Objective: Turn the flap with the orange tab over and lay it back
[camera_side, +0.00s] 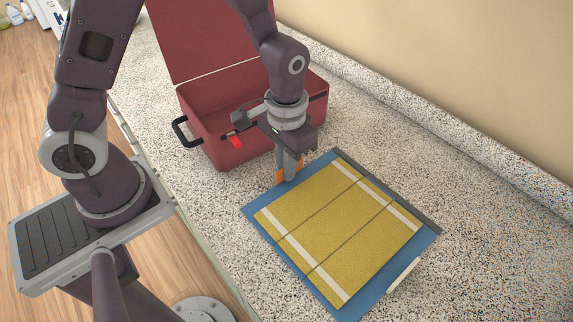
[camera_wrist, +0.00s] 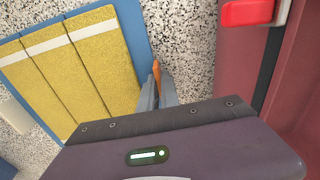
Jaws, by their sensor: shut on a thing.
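A flat panel with a yellow top lies on the speckled counter, with white stripes near two sides and dark seams across it. It has a blue border (camera_side: 262,222); the yellow face (camera_side: 335,228) also shows in the wrist view (camera_wrist: 92,62). My gripper (camera_side: 288,178) points down at the panel's upper-left edge, its fingers shut on the orange tab (camera_side: 280,177). In the wrist view the tab (camera_wrist: 156,72) shows between the fingertips, just beside the blue border. The fingers hide part of the tab. I cannot tell whether that edge is raised.
An open red case (camera_side: 215,140) with a black handle (camera_side: 184,131) stands behind my gripper, its lid raised. A white handle (camera_side: 404,276) is at the panel's lower right, and a dark grey strip (camera_side: 420,214) runs along its far edge. The counter right of the panel is clear.

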